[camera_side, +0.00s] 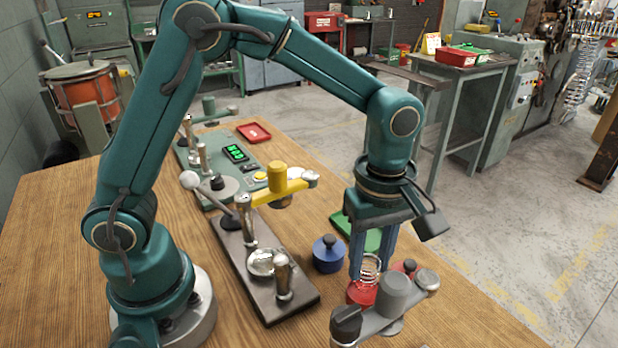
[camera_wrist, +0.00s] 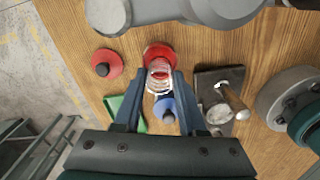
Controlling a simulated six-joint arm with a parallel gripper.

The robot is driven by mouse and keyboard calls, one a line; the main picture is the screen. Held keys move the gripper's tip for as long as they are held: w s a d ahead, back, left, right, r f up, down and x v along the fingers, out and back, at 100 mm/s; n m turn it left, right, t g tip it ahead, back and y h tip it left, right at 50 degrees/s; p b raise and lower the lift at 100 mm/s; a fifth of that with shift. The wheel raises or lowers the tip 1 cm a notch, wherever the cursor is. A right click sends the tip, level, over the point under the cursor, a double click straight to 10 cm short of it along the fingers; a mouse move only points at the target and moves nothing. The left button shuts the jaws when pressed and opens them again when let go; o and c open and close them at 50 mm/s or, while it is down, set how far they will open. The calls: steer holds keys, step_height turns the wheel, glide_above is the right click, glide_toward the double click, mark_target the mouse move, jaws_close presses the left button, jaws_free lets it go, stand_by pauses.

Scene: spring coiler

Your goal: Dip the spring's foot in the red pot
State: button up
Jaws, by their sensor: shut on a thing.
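My gripper (camera_side: 370,263) points down at the front right of the bench, its blue fingers shut on a silver coil spring (camera_side: 371,272). The spring also shows between the fingertips in the wrist view (camera_wrist: 159,78). The open red pot (camera_side: 360,293) is directly below the spring, and its rim shows in the wrist view (camera_wrist: 160,50). The spring's lower end overlaps the pot's mouth in both views. I cannot tell whether the foot is inside, as it is hidden. A red lid with a dark knob (camera_wrist: 108,63) lies beside the pot.
A lidded blue pot (camera_side: 328,254) and a green tray (camera_side: 358,232) are close by. A grey fixture (camera_side: 392,297) stands very near the red pot, in front of it. A dark plate with posts (camera_side: 262,265) and a yellow-armed post (camera_side: 278,185) are to the left.

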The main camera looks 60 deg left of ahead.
mark_target(370, 262)
steer(key=shift+r, duration=2.45)
